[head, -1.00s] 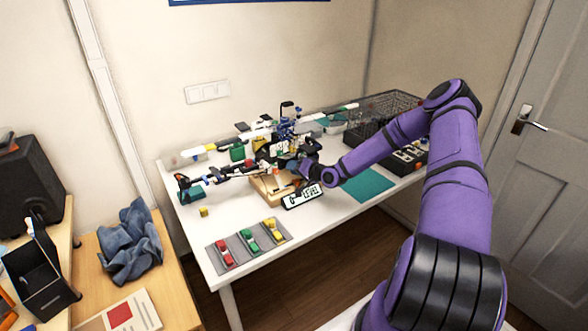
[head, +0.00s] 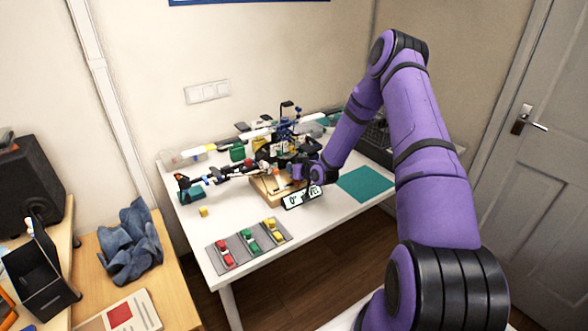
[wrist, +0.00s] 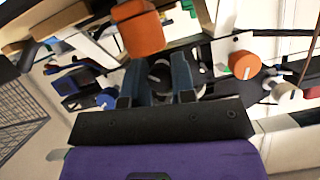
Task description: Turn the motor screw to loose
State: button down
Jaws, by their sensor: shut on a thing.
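The wiring assembly stands on a wooden block (head: 262,190) in the middle of the white table. My gripper (head: 303,171) is at its right side in the head view. In the wrist view my two blue-grey fingers (wrist: 158,72) stand on either side of a dark round part, seemingly the motor screw (wrist: 160,74), and are shut on it. The screw itself is too small and covered to make out in the head view.
A grey tray (head: 217,258) with red, green and yellow pieces lies at the table's front. A teal mat (head: 366,185) lies clear to the right. A yellow cube (head: 204,212) is at the left.

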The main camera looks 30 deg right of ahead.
jog(key=n+h, duration=0.2)
jog(key=n, duration=0.1)
jog(key=shift+n+h, duration=0.3)
dwell(0.5)
jog(key=c, duration=1.2)
grip_release()
jog(key=v, duration=1)
jog(key=shift+s+a, duration=0.1)
jog(key=shift+s, duration=0.3)
